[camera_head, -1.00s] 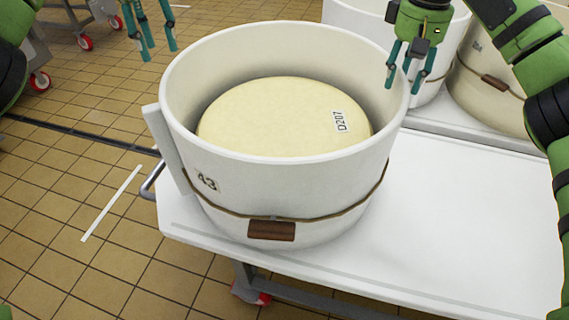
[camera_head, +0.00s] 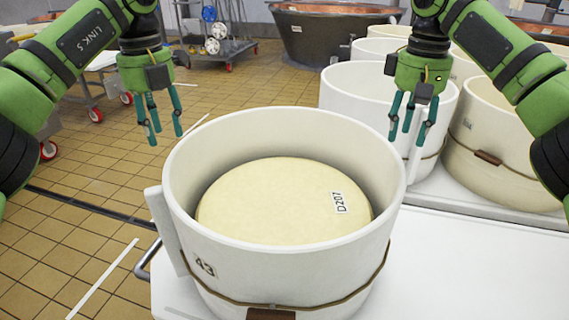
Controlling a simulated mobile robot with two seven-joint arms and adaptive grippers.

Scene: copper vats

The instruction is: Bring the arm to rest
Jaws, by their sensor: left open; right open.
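My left gripper (camera_head: 163,118) is open and empty, its fingers pointing down over the far left side of the tub. My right gripper (camera_head: 408,119) is open and empty, beyond the tub's right rim and in front of other white tubs. The white tub (camera_head: 300,270) marked 43 stands in front of me with a cord around it. A pale yellow cheese wheel (camera_head: 265,205) labelled D207 lies inside it. Neither gripper holds the tub or the cheese.
The tub stands on a white table (camera_head: 470,270) with bare room to its right. More tubs (camera_head: 352,92) stand behind on the right. A dark vat (camera_head: 325,38) and a wheeled rack (camera_head: 215,45) are at the back. Tiled floor (camera_head: 70,225) lies on the left.

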